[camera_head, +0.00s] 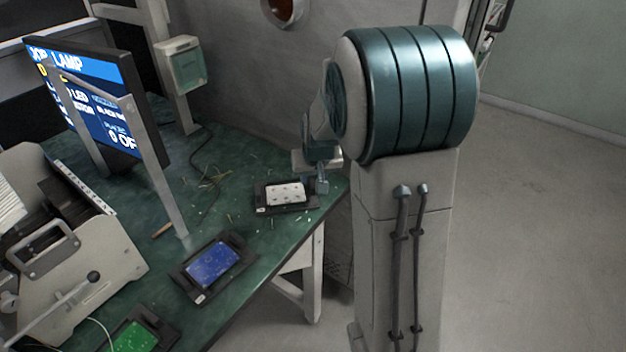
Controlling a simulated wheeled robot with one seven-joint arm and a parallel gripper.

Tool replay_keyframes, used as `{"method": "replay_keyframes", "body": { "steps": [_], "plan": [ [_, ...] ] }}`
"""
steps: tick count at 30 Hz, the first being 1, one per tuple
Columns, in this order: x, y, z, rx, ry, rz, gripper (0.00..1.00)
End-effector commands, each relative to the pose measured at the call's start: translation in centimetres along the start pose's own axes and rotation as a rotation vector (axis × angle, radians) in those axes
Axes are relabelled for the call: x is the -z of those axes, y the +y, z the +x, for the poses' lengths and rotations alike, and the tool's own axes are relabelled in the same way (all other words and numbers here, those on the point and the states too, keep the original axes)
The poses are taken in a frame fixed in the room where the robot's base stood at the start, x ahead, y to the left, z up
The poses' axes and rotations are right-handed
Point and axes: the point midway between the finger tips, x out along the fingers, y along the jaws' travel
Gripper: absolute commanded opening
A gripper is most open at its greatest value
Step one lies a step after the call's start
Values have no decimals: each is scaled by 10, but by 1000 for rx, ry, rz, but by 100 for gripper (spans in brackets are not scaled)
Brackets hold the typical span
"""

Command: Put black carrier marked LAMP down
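A black carrier (267,208) with a white dotted board (286,194) is at the far right corner of the green table. A small pale label shows on its front edge, too small to read as LAMP. My gripper (322,186) is at the right end of this carrier, pointing down. One finger shows close to the carrier's end. The arm hides much of the gripper, so its grip on the carrier cannot be made out. I cannot tell whether the carrier rests on the table or is just above it.
Another black carrier with a blue board (214,266) lies nearer on the table (262,240). One with a green board (135,337) lies at the front. A screen reading LAMP (95,100) and a grey machine (95,262) stand left. Thin scraps litter the tabletop.

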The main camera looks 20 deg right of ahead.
Motion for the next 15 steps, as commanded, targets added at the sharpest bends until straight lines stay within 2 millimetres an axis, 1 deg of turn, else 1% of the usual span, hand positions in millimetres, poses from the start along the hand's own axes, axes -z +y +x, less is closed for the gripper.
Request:
{"method": "replay_keyframes", "body": {
  "steps": [1,6,12,15],
  "plan": [
    [2,0,-13,1,5,0,34],
    [1,-1,-49,1,4,-1,34],
    [1,-1,-80,1,3,0,34],
    [0,0,-88,1,1,0,34]
  ]
}}
